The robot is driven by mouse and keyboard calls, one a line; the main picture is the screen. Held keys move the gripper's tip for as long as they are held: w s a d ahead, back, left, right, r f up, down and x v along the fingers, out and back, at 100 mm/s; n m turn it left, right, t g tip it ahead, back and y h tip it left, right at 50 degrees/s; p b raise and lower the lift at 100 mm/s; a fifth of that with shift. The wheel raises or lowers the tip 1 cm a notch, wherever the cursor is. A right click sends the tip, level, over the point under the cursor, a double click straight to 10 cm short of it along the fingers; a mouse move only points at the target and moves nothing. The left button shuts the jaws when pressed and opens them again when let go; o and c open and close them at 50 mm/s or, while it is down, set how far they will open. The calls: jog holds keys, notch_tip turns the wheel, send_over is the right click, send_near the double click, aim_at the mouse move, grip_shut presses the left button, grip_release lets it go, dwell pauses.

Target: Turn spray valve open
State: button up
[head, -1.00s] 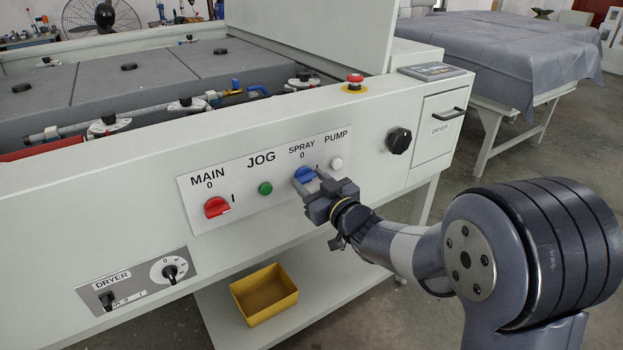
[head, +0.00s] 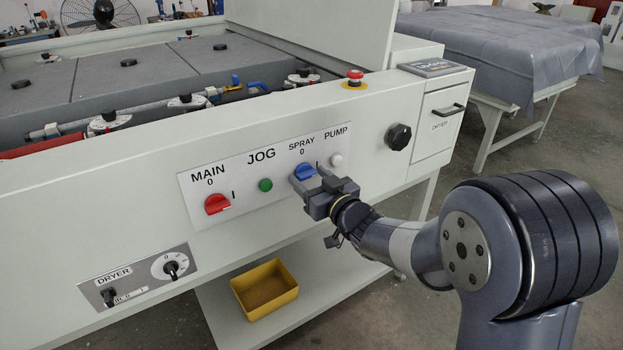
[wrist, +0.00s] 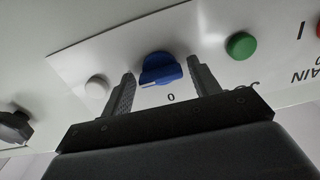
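The blue spray knob (head: 304,172) sits on the white control panel under the label SPRAY and a 0 mark. In the wrist view, which is upside down, the knob (wrist: 160,69) shows between my two fingers, with a white line on its lower left edge and the 0 below it. My gripper (head: 314,179) is at the panel front, partly covering the knob's right side in the head view. Its fingers (wrist: 160,72) are apart, one on each side of the knob, with visible gaps. Whether the fingertips reach the knob's depth is unclear.
A green jog button (head: 265,185) and red main knob (head: 217,204) lie left of the spray knob. The white pump button (head: 336,160) is close on its right. A black knob (head: 398,137) and red emergency button (head: 355,77) are further off. A yellow bin (head: 265,290) stands below.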

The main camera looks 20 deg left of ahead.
jog(key=shift+o, duration=0.8)
jog(key=shift+r, duration=0.1)
jog(key=v, duration=1)
jog(key=shift+s+d, duration=0.25)
jog(key=shift+s, duration=0.1)
jog(key=x, duration=1.1)
jog(key=shift+w, duration=0.1)
jog(key=shift+d, duration=0.15)
